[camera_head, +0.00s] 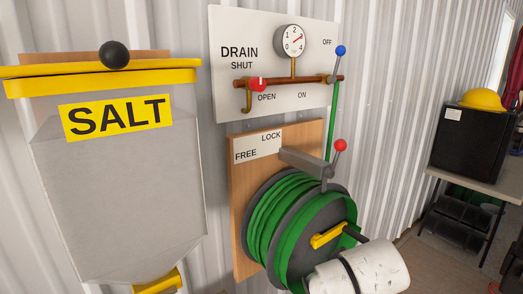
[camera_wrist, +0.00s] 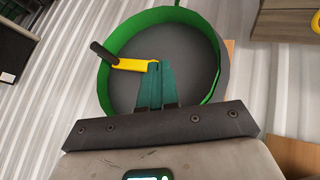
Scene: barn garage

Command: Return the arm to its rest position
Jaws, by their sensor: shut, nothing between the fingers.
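My gripper (camera_wrist: 155,68) shows in the wrist view with its teal fingers together and nothing between them. The fingertips overlap the hub end of the yellow crank (camera_wrist: 133,64) on the hose reel (camera_wrist: 190,60); I cannot tell whether they touch it. In the head view my pale arm end reaches in at the bottom, before the lower right of the reel with its green hose (camera_head: 268,215). The fingers cannot be made out there. The yellow crank (camera_head: 327,237) shows just above my arm end.
A salt bin (camera_head: 120,190) with a yellow lid hangs at left. Above the reel is a drain panel (camera_head: 235,85) with a gauge and a blue-knobbed lever. A red-knobbed lever (camera_head: 340,147) juts out above the reel. A table with a black box (camera_head: 470,145) stands at right.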

